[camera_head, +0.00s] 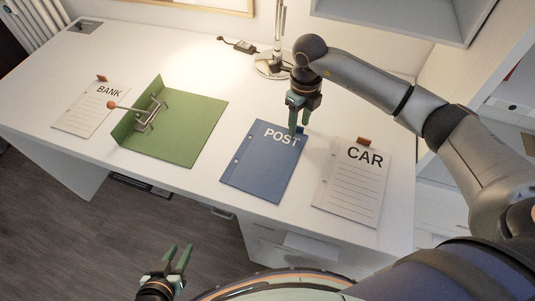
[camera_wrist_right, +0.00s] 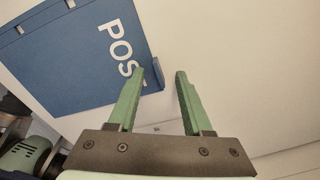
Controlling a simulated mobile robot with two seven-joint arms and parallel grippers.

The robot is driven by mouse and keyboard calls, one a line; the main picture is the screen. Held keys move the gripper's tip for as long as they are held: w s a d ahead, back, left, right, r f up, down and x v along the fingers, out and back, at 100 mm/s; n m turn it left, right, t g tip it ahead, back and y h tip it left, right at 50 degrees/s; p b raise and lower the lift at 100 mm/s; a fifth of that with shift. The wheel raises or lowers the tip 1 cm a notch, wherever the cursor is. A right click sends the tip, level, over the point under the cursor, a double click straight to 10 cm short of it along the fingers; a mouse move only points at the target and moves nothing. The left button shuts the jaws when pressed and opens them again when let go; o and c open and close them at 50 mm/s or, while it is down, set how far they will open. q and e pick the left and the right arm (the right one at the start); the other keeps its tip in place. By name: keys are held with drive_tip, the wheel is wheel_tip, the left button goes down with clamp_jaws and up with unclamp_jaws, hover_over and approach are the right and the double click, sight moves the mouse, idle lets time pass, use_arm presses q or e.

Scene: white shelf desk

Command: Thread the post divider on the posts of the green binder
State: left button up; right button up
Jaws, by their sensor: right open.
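The blue post divider (camera_head: 258,178) lies flat on the desk, with two holes along its left edge and a small tab at its upper right. The green binder (camera_head: 185,132) lies open to its left, with its metal posts and lever (camera_head: 150,112) raised. My right gripper (camera_head: 297,128) is open and empty over the divider's upper right corner. In the right wrist view the open fingers (camera_wrist_right: 158,78) point at the edge with the tab, beside the divider (camera_wrist_right: 80,55); the height gap is hard to tell. My left gripper (camera_head: 178,256) is open and empty in front of the desk.
The white BANK divider (camera_head: 85,112) lies left of the binder, and the white CAR divider (camera_head: 352,185) lies right of the post divider. A lamp base (camera_head: 270,68) stands at the back. The desk (camera_head: 225,105) is clear between binder and post divider.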

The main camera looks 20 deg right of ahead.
drive_tip(key=shift+c, duration=0.2)
clamp_jaws()
idle(0.4)
